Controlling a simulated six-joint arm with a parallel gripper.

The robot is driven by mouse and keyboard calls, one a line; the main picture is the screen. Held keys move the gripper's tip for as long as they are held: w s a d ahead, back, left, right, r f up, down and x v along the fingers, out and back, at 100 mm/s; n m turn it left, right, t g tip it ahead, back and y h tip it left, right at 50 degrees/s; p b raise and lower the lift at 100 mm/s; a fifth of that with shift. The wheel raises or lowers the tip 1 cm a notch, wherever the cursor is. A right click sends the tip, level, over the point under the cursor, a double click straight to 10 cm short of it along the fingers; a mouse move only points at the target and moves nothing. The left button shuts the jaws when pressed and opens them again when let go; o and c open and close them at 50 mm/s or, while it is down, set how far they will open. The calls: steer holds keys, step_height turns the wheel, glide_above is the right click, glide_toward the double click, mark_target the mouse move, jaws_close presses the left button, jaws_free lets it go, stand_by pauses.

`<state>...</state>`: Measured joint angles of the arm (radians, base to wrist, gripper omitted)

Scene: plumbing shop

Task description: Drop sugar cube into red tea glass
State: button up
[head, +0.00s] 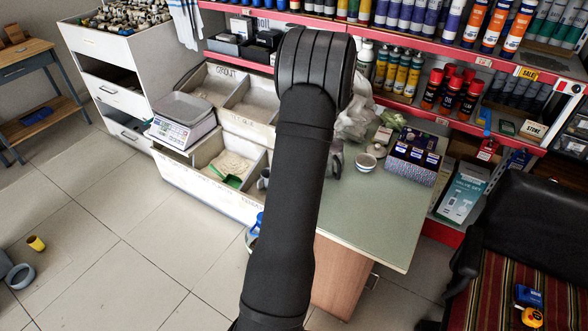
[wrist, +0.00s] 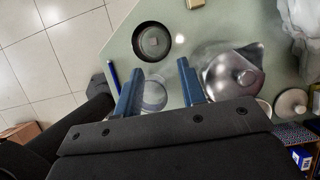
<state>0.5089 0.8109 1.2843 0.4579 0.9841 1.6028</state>
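My gripper (wrist: 160,68) is open, its two blue fingers apart over the green table in the wrist view. A clear round glass or dish (wrist: 154,97) shows between and below the fingers, with no red I can make out. Beyond the fingertips stands a dark round cup or bowl (wrist: 151,41) with a small squarish brownish patch inside. A tiny white spot (wrist: 180,38), perhaps the sugar cube, lies just right of it. I cannot pick out a red tea glass. In the head view my arm hides the gripper and part of the table.
A shiny metal pot (wrist: 232,75) stands close right of the right finger. A blue pen (wrist: 114,76) lies left. A round pale lid (wrist: 290,104) and clear plastic bag (wrist: 302,20) are farther right. In the head view, the front of the green tabletop (head: 375,220) is bare.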

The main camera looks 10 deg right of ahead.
steer(key=v, duration=1.1)
steer(key=shift+r, duration=0.15)
steer(key=x, duration=1.7)
steer(key=shift+s, duration=0.1)
steer(key=shift+r, duration=1)
